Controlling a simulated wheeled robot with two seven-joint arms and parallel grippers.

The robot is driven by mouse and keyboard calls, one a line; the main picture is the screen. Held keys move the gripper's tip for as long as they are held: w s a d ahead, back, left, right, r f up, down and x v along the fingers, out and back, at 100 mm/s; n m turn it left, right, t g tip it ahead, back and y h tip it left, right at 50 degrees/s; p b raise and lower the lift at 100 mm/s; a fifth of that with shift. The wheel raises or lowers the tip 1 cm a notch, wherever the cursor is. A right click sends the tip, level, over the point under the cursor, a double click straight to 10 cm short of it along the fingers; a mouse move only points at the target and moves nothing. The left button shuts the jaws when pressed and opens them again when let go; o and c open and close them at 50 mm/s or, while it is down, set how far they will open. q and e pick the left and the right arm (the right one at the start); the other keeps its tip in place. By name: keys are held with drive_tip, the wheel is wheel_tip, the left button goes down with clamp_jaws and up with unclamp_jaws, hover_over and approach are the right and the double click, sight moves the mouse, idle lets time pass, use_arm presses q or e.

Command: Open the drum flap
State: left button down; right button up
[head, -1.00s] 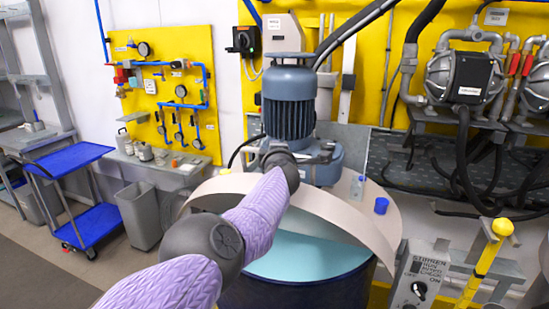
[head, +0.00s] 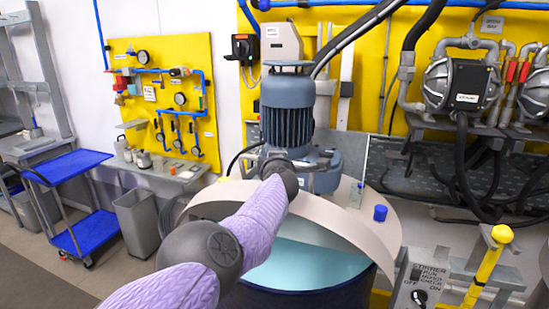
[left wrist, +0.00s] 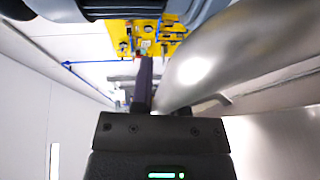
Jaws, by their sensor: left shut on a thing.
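The dark blue drum (head: 300,298) stands at lower middle of the head view under a beige lid (head: 340,215). The front of the lid is open in an arch, and pale teal shows inside (head: 310,262). A blue-grey motor (head: 287,120) stands on the lid. My left arm reaches over the lid toward the motor's base and hides its own gripper there. In the left wrist view my left gripper (left wrist: 150,90) is shut on a smooth grey rounded bar (left wrist: 190,80); which part of the flap this is, I cannot tell. My right gripper is out of view.
A blue cap (head: 380,213) and a small clear bottle (head: 356,195) are on the lid. A control box (head: 418,285) and a yellow-topped post (head: 490,265) stand to the right. A blue cart (head: 68,165) and a grey bin (head: 143,225) stand left.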

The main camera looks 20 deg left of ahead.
use_arm(q)
drive_tip(key=shift+d+f, duration=0.1)
drive_tip(key=shift+f, duration=0.55)
drive_tip(key=c, duration=0.9)
unclamp_jaws()
drive_tip(key=shift+o, duration=1.4)
drive_tip(key=shift+w+f, duration=0.15)
drive_tip(key=shift+w, duration=0.3)
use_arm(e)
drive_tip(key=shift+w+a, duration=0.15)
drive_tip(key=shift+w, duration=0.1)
use_arm(q)
drive_tip(key=shift+r, duration=0.25)
